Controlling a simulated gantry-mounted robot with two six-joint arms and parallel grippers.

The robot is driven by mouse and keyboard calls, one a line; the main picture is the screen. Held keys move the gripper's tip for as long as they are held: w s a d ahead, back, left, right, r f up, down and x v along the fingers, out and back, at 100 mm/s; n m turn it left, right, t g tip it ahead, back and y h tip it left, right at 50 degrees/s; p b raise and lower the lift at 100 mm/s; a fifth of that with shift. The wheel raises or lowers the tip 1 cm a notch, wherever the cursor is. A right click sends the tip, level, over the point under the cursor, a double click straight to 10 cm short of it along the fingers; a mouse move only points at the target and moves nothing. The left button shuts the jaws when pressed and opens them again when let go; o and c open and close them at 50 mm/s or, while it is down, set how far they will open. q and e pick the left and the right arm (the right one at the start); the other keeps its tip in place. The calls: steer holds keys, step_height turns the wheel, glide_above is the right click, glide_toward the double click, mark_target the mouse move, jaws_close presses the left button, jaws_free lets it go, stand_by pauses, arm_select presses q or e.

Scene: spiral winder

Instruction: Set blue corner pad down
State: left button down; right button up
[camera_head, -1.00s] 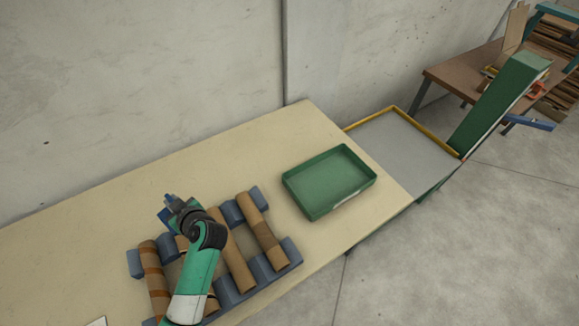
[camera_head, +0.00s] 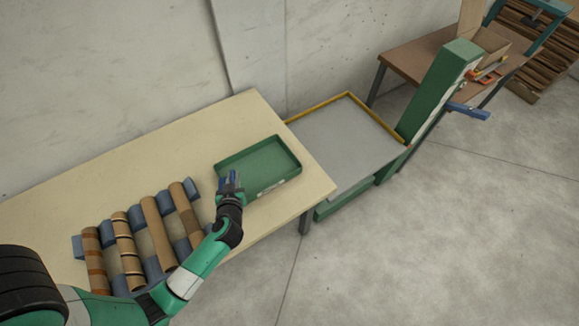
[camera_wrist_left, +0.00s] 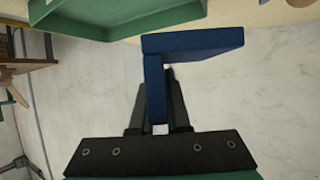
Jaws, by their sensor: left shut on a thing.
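The blue corner pad (camera_wrist_left: 192,44) is an L-shaped piece held between the fingers of my left gripper (camera_wrist_left: 154,105) in the left wrist view. In the head view my left gripper (camera_head: 231,183) is shut on the pad at the left front corner of the green tray (camera_head: 283,186). The pad is small and mostly merged with the gripper there. The green tray sits on the table and looks empty; its edge also shows at the top of the left wrist view (camera_wrist_left: 150,27). I cannot tell the pad's height above the table. My right gripper is not in view.
Several brown cardboard tubes (camera_head: 158,232) lie on a blue rack to the left of the tray on the pale table (camera_head: 150,160). Right of the table is a grey platform with a yellow edge (camera_head: 345,145) and a green column (camera_head: 440,90). The table's back strip is clear.

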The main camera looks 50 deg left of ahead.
mark_target(224, 181)
arm_select(q)
steer(key=s+p, duration=0.1)
steer(key=s, duration=0.2)
steer(key=shift+a, duration=0.15)
steer(key=shift+s+a, duration=0.15)
steer(key=shift+s, duration=0.2)
steer(key=shift+w+a+f+n, duration=0.15)
steer(key=shift+w+f+n, duration=0.15)
steer(key=shift+w, duration=0.1)
steer(key=w+a+f+b, duration=0.2)
steer(key=w+f+b, duration=0.1)
steer(key=w+a+f+b, duration=0.2)
steer(key=w+b, duration=0.2)
steer(key=w+a+f+b, duration=0.2)
steer(key=w+f+b, duration=0.1)
steer(key=shift+w+a+f+b, duration=0.2)
steer(key=shift+w+f+b, duration=0.05)
steer(key=shift+f+b, duration=0.1)
steer(key=shift+w, duration=0.15)
steer(key=shift+a+r, duration=0.1)
steer(key=f+b, duration=0.4)
steer(key=shift+w+a+f, duration=0.2)
steer(key=shift+w, duration=0.2)
steer(key=shift+r, duration=0.25)
steer(key=c, duration=0.9)
jaws_free()
steer(key=shift+f, duration=0.15)
